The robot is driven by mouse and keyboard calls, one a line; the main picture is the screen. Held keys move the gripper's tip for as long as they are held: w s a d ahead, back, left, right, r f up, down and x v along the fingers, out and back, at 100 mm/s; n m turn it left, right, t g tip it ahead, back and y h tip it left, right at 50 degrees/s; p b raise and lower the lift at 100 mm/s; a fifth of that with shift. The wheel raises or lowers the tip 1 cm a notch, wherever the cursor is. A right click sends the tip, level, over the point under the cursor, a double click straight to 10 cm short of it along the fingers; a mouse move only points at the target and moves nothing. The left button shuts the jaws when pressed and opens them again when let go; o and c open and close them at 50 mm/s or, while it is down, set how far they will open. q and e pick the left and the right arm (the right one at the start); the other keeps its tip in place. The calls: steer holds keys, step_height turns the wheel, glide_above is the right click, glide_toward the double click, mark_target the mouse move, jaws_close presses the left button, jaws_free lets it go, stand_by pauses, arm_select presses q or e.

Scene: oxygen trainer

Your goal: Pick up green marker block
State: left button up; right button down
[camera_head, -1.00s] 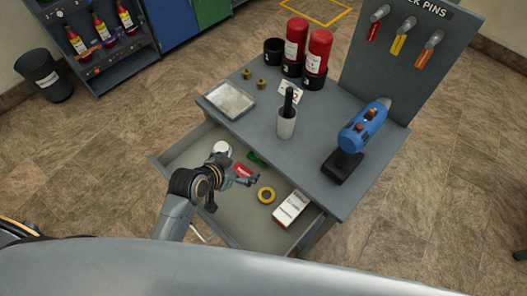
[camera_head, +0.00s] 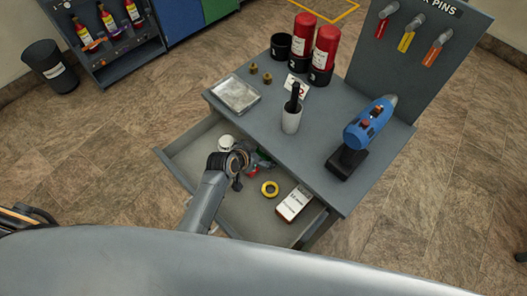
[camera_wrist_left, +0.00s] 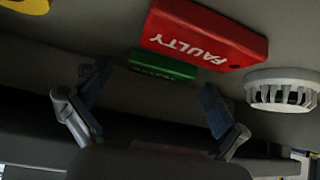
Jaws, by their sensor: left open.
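The green marker block (camera_wrist_left: 163,65) lies in the open drawer (camera_head: 240,215). In the left wrist view it shows between and beyond my left gripper's fingertips, apart from them. In the head view only a bit of green (camera_head: 264,156) shows beside my left gripper (camera_head: 258,163), which partly covers it. My left gripper also shows in the left wrist view (camera_wrist_left: 152,82), with its fingers spread and nothing between them. A red block marked FAULTY (camera_wrist_left: 204,36) lies close to the green block. My right gripper is not in view.
A white round detector (camera_wrist_left: 283,90) sits near the red block. A yellow ring (camera_head: 269,189) and a white and red box (camera_head: 294,203) lie in the drawer. The tabletop above holds a blue drill (camera_head: 368,124), a cup (camera_head: 291,120) and a metal tray (camera_head: 235,94).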

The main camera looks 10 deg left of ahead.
arm_select(q)
steer(key=c, duration=1)
steer(key=shift+c, duration=0.2)
steer(key=shift+s+a+r, duration=0.1)
steer(key=shift+s, duration=0.05)
